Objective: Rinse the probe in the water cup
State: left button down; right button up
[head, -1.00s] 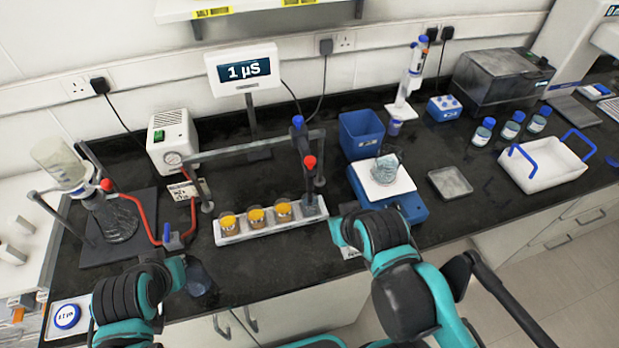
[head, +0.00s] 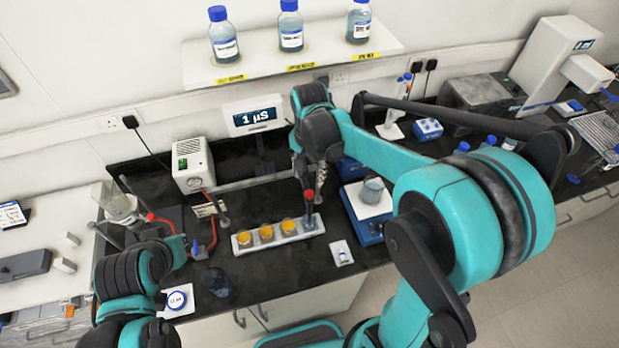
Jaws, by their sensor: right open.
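The probe (head: 309,208), with a red knob, stands upright at the right end of a white rack (head: 245,243). The rack holds three cups of amber liquid (head: 266,234). A clear cup sits around the probe's foot, but its contents are too small to tell. My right gripper (head: 304,178) is open, pointing down just above and beside the red knob; whether it touches is unclear. The arm hides the top of the probe's holder. My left gripper (head: 180,250) is low at the left, apart from the rack; its fingers are not clear.
A meter (head: 254,116) reads 1 µS behind the rack. A glass beaker (head: 374,189) stands on a blue-based device (head: 368,232) at right. A horizontal rail (head: 262,180) runs behind the cups. A dark vessel (head: 217,283) is near the front edge. A shelf (head: 225,72) hangs above.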

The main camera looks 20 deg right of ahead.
aim_at(310, 193)
notch_tip(310, 193, down, 8)
jog(key=shift+r+b, duration=0.1)
jog(key=shift+b, duration=0.25)
